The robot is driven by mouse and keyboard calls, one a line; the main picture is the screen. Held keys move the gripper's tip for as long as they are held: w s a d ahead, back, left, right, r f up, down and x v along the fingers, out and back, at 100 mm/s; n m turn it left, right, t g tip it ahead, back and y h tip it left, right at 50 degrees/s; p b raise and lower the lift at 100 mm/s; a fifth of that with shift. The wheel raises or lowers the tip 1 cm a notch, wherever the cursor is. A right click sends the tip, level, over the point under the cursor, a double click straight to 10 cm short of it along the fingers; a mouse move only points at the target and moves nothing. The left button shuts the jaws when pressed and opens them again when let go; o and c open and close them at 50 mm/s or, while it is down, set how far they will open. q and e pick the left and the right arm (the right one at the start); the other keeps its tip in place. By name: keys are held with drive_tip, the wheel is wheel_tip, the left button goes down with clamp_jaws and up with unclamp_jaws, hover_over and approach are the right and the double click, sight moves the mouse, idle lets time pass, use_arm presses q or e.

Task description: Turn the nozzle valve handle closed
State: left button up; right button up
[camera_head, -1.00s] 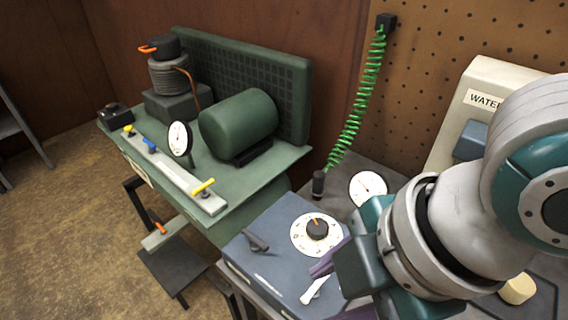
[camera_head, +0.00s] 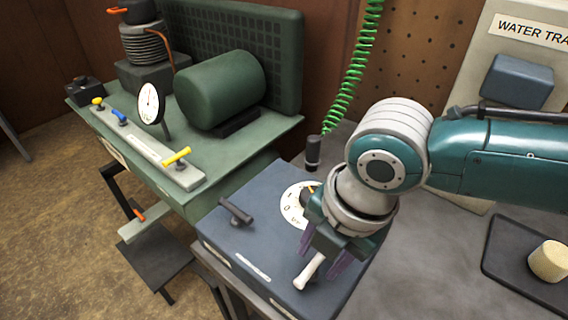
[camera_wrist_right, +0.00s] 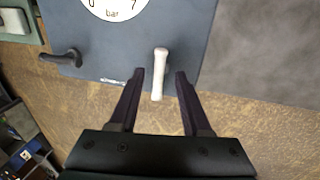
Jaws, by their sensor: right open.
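A white lever handle (camera_head: 309,271) sticks out at the front edge of a blue-grey box (camera_head: 258,240). A dark lever handle (camera_head: 236,211) is on the same box, further left. I cannot read which one is labelled nozzle valve. My right gripper (camera_head: 325,258) is open above the front right of the box. In the right wrist view the open fingers (camera_wrist_right: 160,76) lie on either side of the white handle (camera_wrist_right: 159,70), with a gap on each side. The dark handle (camera_wrist_right: 60,57) is outside them, to the left. My left gripper is not in view.
A dial marked in bar (camera_head: 293,205) on the box is partly hidden by my right gripper. A green bench (camera_head: 250,150) with a motor, gauge (camera_head: 151,103) and coloured valves stands at left. A black tray (camera_head: 500,262) with a cream cylinder (camera_head: 549,261) lies at right.

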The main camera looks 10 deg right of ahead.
drive_tip(key=shift+w+f, duration=0.1)
drive_tip(key=shift+f, duration=0.7)
drive_tip(key=shift+c, duration=0.4)
clamp_jaws()
